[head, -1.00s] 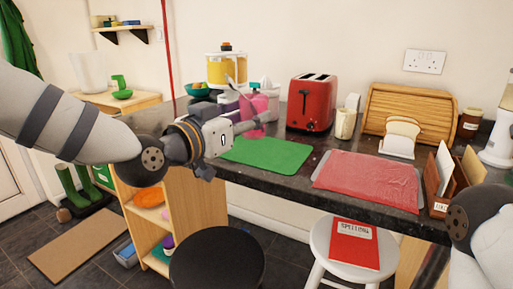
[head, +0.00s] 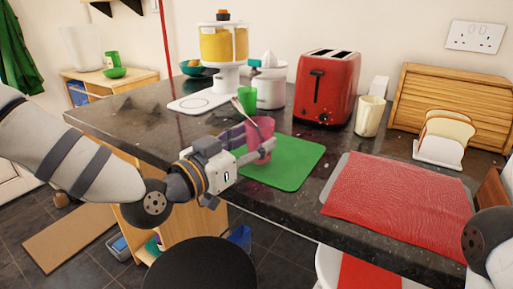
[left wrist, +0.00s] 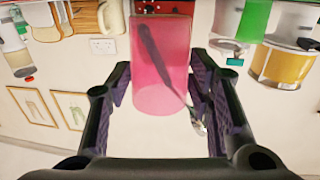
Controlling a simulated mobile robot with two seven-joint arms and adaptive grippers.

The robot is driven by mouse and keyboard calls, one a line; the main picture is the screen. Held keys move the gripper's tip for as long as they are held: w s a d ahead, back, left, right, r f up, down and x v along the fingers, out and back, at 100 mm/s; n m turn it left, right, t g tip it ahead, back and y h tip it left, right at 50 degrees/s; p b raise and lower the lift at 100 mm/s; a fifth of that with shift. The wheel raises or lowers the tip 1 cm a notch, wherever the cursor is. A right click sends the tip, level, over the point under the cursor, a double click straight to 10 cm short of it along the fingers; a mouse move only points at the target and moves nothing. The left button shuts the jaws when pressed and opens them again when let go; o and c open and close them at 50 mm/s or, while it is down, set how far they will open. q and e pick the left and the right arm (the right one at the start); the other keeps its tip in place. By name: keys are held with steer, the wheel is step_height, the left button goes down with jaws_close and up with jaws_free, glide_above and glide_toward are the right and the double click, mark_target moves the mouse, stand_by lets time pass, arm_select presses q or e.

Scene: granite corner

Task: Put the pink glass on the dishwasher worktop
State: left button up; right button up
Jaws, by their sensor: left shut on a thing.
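The pink glass (head: 263,130) is see-through and held over the green mat (head: 298,160) on the dark worktop (head: 150,118). A metal utensil (head: 238,107) leans out of its top. My left gripper (head: 258,152) is shut on the glass from the left. In the left wrist view, which is upside down, the glass (left wrist: 160,60) sits between the two dark fingers, with the utensil (left wrist: 198,122) inside it. I cannot tell whether the glass base touches the mat. My right gripper is not in view; only part of my right arm shows at the right edge.
Behind the glass stand a green cup (head: 248,99), a juicer (head: 270,88) and a yellow-filled blender (head: 223,45). A red toaster (head: 328,88) and a cream mug (head: 369,116) stand to the right. A red cloth (head: 395,200) lies on a tray. A black stool (head: 203,266) is in front.

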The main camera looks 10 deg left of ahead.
arm_select(q)
step_height(320, 180, down, 2)
steer(key=shift+f, duration=0.2)
steer(key=shift+s+r, duration=0.5)
steer(key=shift+r, duration=0.05)
steer(key=shift+w+f, duration=0.25)
steer(key=o, duration=1.2)
steer(key=shift+s+r, duration=0.1)
